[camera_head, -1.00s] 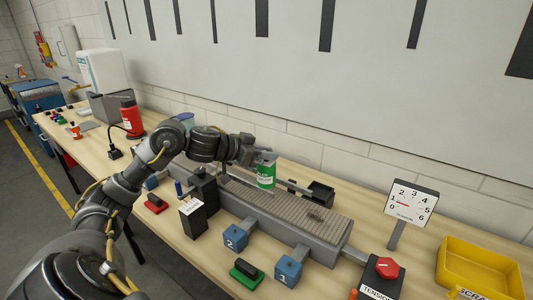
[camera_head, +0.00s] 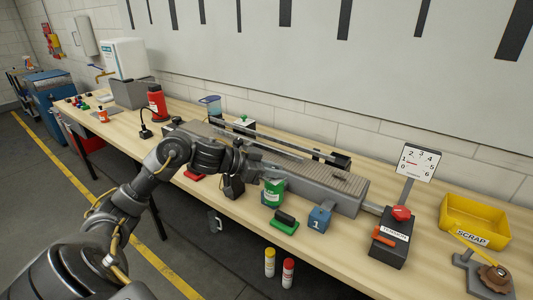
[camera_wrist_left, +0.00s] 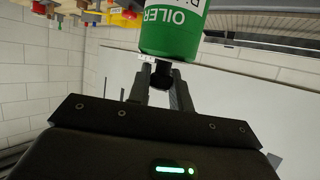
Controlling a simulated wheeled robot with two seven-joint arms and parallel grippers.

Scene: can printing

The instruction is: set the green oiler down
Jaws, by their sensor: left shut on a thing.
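The green oiler (camera_head: 273,193) is in my left gripper (camera_head: 260,176), in front of the conveyor (camera_head: 338,187) and over the front part of the bench. It looks roughly upright in the head view. I cannot tell whether its base touches the bench. In the left wrist view the oiler (camera_wrist_left: 172,27) fills the top middle, its OILER label upside down, with my left fingers (camera_wrist_left: 160,77) against it. My right gripper is not in view.
A green-based black block (camera_head: 285,221) and blue block 1 (camera_head: 320,218) sit just right of the oiler. The tension box (camera_head: 391,241), yellow scrap tray (camera_head: 474,221) and gauge (camera_head: 417,161) stand farther right. The bench's front edge is close.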

